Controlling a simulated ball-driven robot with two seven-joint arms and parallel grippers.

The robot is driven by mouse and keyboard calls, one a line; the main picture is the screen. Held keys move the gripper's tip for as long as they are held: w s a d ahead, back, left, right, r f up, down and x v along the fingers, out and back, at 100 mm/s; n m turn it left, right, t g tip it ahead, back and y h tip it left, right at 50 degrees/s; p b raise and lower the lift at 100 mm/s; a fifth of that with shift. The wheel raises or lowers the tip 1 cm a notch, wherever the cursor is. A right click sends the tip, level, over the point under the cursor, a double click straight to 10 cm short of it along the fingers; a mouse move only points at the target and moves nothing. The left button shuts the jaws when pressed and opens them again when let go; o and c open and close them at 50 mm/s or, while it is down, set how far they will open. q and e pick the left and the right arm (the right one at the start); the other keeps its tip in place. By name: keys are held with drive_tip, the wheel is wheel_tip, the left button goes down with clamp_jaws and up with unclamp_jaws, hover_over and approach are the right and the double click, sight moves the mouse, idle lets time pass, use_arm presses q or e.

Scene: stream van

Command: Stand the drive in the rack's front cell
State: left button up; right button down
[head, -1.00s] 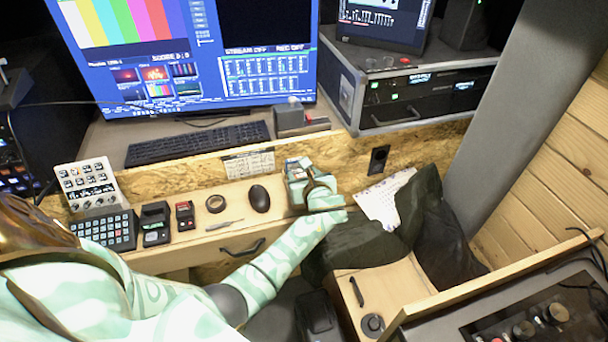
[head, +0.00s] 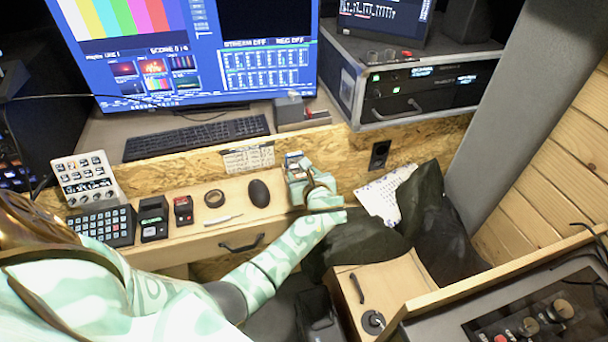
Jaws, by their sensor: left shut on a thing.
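My left gripper (head: 296,166) is at the right end of the narrow wooden shelf, right of the dark mouse. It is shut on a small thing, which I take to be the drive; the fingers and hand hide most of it. A small pale and dark patch shows at the fingertips, too small to tell whether it is the drive or part of the rack. I cannot make out the rack or its front cell clearly; the hand covers that spot. Whether the held thing touches anything below cannot be told. My right gripper is not in view.
Behind are a low wooden panel, keyboard (head: 196,138) and large monitor. A dark cloth (head: 440,220) lies to the right.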

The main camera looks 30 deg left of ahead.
use_arm(q)
drive_tip(key=shift+f+b, duration=0.35)
drive_tip(key=shift+f, duration=0.25)
drive_tip(key=o, duration=1.1)
drive_tip(key=shift+s+d+r, duration=0.1)
drive_tip(key=p+v, duration=0.2)
drive_tip(key=v, duration=0.5)
drive_tip(key=s+d+f+n+g+h, duration=0.1)
drive_tip(key=s+f+n+h, duration=0.1)
drive_tip(key=s+f, duration=0.45)
drive_tip(key=s+d+f+n+g+h, duration=0.1)
drive_tip(key=s+d+f+n+h, duration=0.2)
drive_tip(key=f, duration=0.7)
drive_tip(key=s+f+n+g+h, duration=0.1)
drive_tip(key=s+f+n+g, duration=0.1)
drive_tip(key=s+f, duration=0.6)
drive_tip(key=s+f+n+g+h, duration=0.1)
drive_tip(key=s+f+n, duration=0.3)
drive_tip(key=s, duration=0.6)
drive_tip(key=s+f+n+g+h, duration=0.1)
drive_tip(key=s+f+n, duration=0.3)
drive_tip(key=s, duration=0.6)
drive_tip(key=s+f+n+g+h, duration=0.2)
drive_tip(key=s+f+n, duration=0.2)
drive_tip(key=s+n, duration=0.3)
drive_tip(key=s, duration=0.4)
drive_tip(key=shift+a+f, duration=0.35)
drive_tip(key=shift+a, duration=0.05)
